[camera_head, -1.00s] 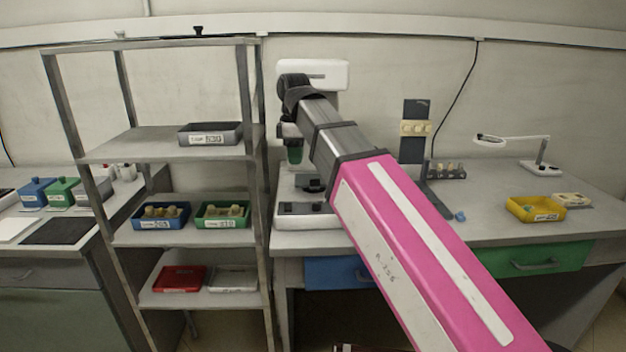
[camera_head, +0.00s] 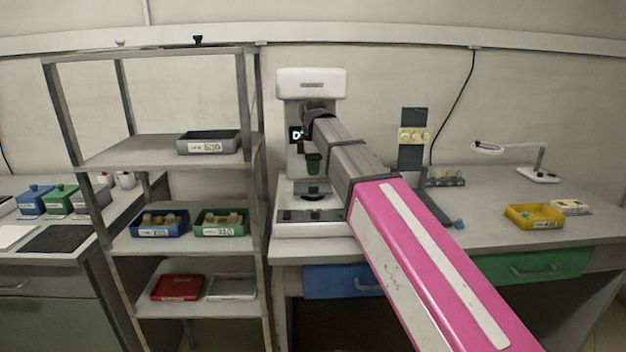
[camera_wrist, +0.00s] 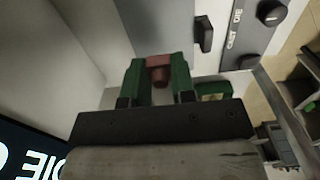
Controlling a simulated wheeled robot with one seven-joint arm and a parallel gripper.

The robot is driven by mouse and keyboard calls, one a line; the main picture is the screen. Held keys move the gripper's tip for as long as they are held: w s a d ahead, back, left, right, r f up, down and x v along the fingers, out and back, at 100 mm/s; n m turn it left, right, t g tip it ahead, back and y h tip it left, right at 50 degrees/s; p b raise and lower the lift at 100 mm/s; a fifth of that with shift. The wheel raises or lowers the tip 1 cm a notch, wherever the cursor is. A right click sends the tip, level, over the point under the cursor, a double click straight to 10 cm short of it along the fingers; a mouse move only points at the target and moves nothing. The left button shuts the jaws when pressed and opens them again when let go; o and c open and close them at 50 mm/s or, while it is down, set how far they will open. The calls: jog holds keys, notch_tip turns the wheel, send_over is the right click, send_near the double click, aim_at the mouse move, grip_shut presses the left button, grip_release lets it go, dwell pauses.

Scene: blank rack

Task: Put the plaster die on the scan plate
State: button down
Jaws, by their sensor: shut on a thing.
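My gripper (camera_head: 313,165) has green fingers and hangs in front of the white scanner's column. In the wrist view my gripper (camera_wrist: 157,80) is shut on a reddish-brown piece, which I take to be the plaster die (camera_wrist: 159,74). The die cannot be made out in the head view. The dark round scan plate (camera_head: 313,195) sits on the scanner's base, below my gripper with a gap between them. I cannot pick out the plate for sure in the wrist view.
The scanner (camera_head: 311,83) has an overhanging head and a lit display (camera_head: 296,134). The open shelf rack (camera_head: 255,180) stands close on the left, holding blue and green trays.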

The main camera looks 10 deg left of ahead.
jog(key=shift+f, duration=2)
jog(key=shift+f, duration=0.15)
jog(key=c, duration=0.9)
grip_release()
jog(key=shift+c, duration=0.2)
notch_tip(320, 180, up, 12)
jog(key=shift+r, duration=0.15)
